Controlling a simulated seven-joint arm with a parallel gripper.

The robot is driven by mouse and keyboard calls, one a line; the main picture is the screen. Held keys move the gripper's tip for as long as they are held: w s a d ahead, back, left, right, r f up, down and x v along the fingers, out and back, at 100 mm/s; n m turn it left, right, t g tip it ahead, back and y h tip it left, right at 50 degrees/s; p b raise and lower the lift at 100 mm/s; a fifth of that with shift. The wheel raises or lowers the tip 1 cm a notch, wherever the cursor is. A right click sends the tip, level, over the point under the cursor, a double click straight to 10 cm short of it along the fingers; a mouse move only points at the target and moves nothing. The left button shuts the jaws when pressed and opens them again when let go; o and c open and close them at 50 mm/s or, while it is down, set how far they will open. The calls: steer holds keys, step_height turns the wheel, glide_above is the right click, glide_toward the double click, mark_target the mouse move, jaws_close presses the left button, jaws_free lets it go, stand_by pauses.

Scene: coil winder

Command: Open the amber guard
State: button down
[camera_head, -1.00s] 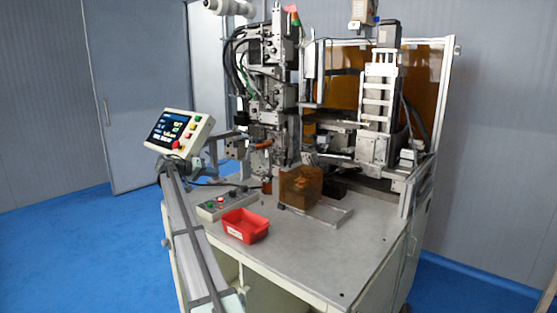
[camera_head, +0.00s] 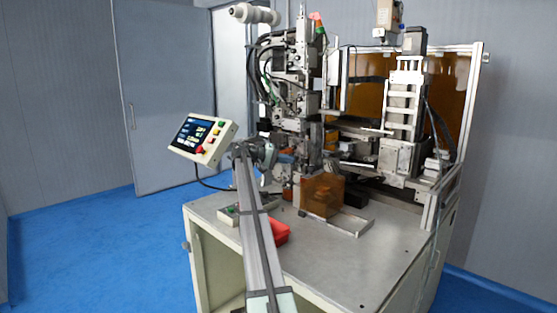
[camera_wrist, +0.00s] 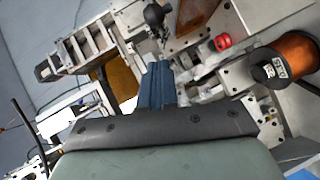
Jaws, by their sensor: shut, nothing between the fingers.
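The amber guard (camera_head: 323,194) is a small see-through amber box on the machine table, in front of the winding column. It stands upright, and I cannot tell its hinge side. My gripper (camera_head: 287,157) is above and left of the guard, apart from it, beside the column. In the wrist view my dark blue fingers (camera_wrist: 155,86) are together with nothing between them. An amber-brown panel (camera_wrist: 196,12) shows at the top of that view; I cannot tell whether it is the guard.
A red tray (camera_head: 280,233) sits left of the guard, partly behind my arm. A touch panel (camera_head: 199,138) stands left. A copper spool (camera_wrist: 283,62) is at right in the wrist view. A large amber back panel (camera_head: 361,85) stands behind. The table's front right is clear.

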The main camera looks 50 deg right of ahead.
mark_target(322, 182)
steer(key=shift+s+d+f, duration=0.3)
steer(key=shift+s+d, duration=0.1)
steer(key=shift+s, duration=0.45)
steer(key=shift+s+d+f, duration=0.3)
steer(key=shift+s+d, duration=0.1)
steer(key=shift+s, duration=0.4)
steer(key=shift+s+d+f, duration=0.3)
steer(key=shift+s+d, duration=0.1)
steer(key=shift+s, duration=0.45)
steer(key=s, duration=1.1)
steer(key=shift+s+a, duration=0.1)
steer(key=shift+s, duration=0.05)
